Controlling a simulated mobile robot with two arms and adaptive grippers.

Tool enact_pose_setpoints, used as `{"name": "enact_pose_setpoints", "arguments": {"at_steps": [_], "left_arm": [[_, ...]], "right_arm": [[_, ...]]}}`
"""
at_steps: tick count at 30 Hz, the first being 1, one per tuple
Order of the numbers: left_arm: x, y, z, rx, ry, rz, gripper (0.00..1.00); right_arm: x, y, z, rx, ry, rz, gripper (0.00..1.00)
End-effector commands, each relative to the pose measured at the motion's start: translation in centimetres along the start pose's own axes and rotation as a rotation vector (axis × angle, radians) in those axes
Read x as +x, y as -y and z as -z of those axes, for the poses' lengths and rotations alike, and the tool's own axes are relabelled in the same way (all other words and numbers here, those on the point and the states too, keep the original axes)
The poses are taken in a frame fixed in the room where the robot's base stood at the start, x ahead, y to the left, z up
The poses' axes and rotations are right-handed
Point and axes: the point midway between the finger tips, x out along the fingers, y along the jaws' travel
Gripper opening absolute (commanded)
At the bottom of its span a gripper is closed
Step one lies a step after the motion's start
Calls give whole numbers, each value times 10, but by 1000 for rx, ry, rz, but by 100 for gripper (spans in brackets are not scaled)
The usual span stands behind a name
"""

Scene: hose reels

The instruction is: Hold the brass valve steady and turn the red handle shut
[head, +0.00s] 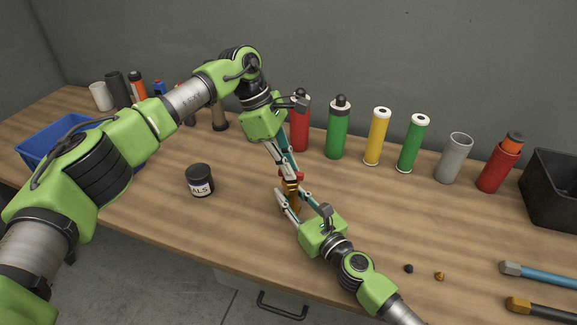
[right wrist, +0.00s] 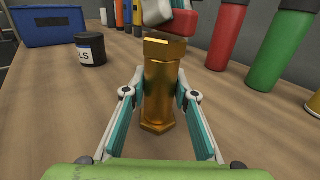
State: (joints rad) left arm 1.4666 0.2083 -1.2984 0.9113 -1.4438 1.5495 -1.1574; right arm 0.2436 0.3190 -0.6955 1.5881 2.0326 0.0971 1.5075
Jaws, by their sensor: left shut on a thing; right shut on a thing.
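The brass valve (head: 293,203) stands upright on the wooden bench, mostly hidden by the grippers. In the right wrist view its hexagonal brass body (right wrist: 162,92) fills the middle. My right gripper (head: 290,195) is shut on the valve body low down, one finger on each side. The red handle (head: 299,176) is on top of the valve; part of it shows in the right wrist view (right wrist: 187,20). My left gripper (head: 289,174) reaches down from above and is shut on the handle. Its fingers hide much of the handle, so its exact angle cannot be told.
A black labelled jar (head: 200,181) stands left of the valve, and a blue bin (head: 50,146) is farther left. Several canisters, including a green one (head: 337,130), line the back. A black crate (head: 553,190) and hammer-like tools (head: 540,274) are at right.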

Motion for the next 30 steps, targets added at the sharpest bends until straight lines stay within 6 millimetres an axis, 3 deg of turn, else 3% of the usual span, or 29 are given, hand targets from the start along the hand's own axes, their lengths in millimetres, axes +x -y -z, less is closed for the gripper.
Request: {"name": "enact_pose_setpoints", "arguments": {"at_steps": [24, 25, 26, 30], "left_arm": [[-2, -2, 4, 103, -6, 38, 0], [-2, -2, 4, 103, -6, 38, 17], [-2, -2, 3, 103, -6, 38, 25], [-1, -2, 2, 104, -4, 40, 26]], "right_arm": [[-1, 2, 1, 0, -2, 3, 0], [-1, 2, 1, 0, -2, 3, 0], [-1, 1, 1, 0, -2, 3, 0], [0, 1, 1, 0, -2, 2, 0]]}}
